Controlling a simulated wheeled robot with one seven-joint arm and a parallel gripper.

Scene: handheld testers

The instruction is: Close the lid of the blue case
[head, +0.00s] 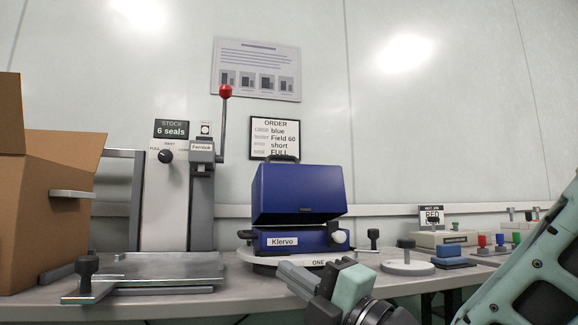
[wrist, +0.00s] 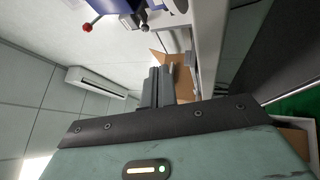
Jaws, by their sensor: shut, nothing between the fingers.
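The blue case stands on a round white stand (head: 300,260) marked "ONE" in the middle of the bench. Its base (head: 275,240) carries a "Klervo" label and a white knob (head: 339,237) at the right front. Its lid (head: 298,193) is raised above the base, front face toward me, with a dark handle (head: 283,159) on top. The hinge side is hidden. My gripper (head: 295,275) is in front of and below the case, apart from it, shut and empty. Its fingers also show in the wrist view (wrist: 157,85), where a blue part shows at the top edge.
An open cardboard box (head: 45,200) stands at the left. A press with a red-balled lever (head: 225,91) and a metal plate (head: 145,275) are left of the case. A round knobbed disc (head: 407,267) and a blue block (head: 452,255) lie to the right.

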